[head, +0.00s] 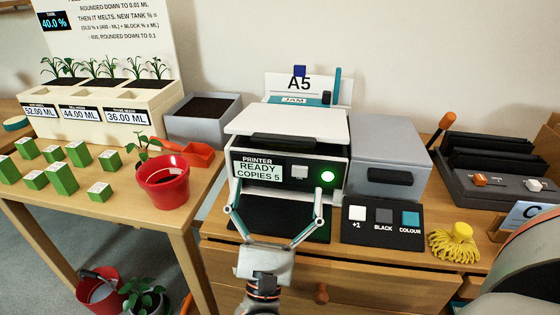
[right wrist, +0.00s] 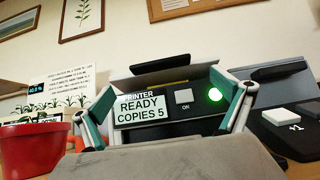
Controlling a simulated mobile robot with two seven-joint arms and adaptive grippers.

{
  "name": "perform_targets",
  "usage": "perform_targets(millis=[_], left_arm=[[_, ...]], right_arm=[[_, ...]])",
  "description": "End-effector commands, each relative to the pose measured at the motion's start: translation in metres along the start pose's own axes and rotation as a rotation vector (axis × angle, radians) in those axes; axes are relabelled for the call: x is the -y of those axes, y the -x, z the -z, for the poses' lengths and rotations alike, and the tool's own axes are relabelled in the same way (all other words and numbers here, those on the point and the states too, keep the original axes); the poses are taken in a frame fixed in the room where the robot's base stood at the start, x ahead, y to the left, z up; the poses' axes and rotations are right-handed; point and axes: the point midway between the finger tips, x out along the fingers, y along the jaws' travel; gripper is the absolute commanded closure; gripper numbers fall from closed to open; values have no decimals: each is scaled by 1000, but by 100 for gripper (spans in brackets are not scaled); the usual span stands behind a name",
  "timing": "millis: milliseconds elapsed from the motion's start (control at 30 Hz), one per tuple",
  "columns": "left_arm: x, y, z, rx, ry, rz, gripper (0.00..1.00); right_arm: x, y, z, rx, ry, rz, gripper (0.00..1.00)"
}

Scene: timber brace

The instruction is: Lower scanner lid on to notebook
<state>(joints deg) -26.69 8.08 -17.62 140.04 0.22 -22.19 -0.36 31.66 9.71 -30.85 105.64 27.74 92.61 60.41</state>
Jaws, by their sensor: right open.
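The printer (head: 300,172) stands on the wooden cabinet, with a lit green button and a display reading "READY COPIES 5". Its pale scanner lid (head: 320,124) is on top, with a dark handle bar (head: 285,141) along the front edge. My right gripper (head: 278,187) is open and empty in front of the printer's front panel, below the handle. In the right wrist view the open fingers (right wrist: 162,82) frame the display and the handle bar (right wrist: 160,62) shows above them. My left gripper is not in view.
A grey box (head: 385,152) stands close at the printer's right, with a button panel (head: 383,228) before it. A yellow mop-like item (head: 455,243) lies further right. A red plant pot (head: 167,182) and several green blocks stand on the left table.

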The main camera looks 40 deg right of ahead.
Motion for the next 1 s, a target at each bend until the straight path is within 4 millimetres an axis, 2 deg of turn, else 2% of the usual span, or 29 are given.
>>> perform_targets(millis=[200,833,1000], left_arm=[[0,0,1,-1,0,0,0],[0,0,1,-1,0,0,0],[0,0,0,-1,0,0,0]], right_arm=[[0,21,0,-1,0,-1,0],[0,24,0,1,3,-3,0],[-3,33,-10,33,109,-69,0]])
